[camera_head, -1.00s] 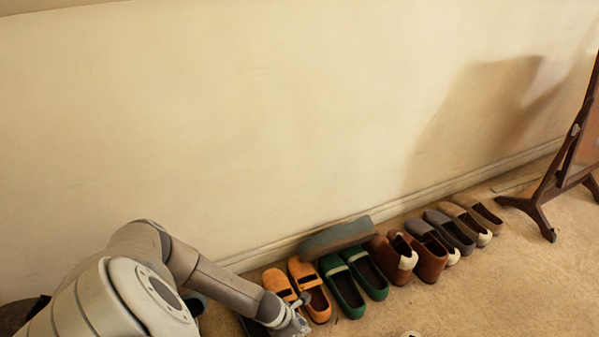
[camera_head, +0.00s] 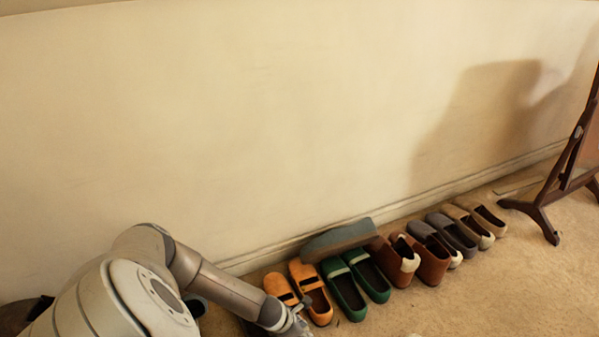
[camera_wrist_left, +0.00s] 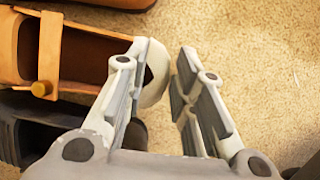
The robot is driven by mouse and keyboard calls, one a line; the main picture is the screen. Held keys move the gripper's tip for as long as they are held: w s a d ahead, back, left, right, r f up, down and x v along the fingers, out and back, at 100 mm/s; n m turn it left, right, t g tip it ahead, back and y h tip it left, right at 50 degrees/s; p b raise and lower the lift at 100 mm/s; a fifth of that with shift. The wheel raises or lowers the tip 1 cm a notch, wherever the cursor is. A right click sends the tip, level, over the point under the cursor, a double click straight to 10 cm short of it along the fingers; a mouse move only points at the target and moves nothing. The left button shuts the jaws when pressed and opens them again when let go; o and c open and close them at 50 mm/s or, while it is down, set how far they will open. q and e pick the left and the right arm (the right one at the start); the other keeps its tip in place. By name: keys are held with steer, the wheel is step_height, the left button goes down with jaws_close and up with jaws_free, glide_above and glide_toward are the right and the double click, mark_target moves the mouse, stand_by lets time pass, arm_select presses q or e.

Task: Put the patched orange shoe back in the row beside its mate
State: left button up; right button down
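Two orange strapped shoes stand side by side in the row in the head view, a left one (camera_head: 279,287) and a right one (camera_head: 311,282). My left gripper (camera_head: 298,327) is at their near ends, covering part of the left one. In the left wrist view, an orange shoe (camera_wrist_left: 88,55) with a strap and button has a pale patch (camera_wrist_left: 155,75) on its end. The gripper (camera_wrist_left: 160,85) there is open, with bare carpet between its fingers; one finger overlaps the patched end. My right gripper is not in view.
Green shoes (camera_head: 345,292) stand just right of the orange pair, and a dark shoe (camera_wrist_left: 60,125) lies close on the other side. A grey-blue block-like object (camera_head: 338,240) is behind, by the wall. Brown and grey shoes continue right toward a wooden stand (camera_head: 545,205). Front carpet is clear.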

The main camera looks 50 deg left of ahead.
arm_select(q)
steer(key=shift+o, duration=0.8)
steer(key=shift+s, duration=0.1)
steer(key=v, duration=1.2)
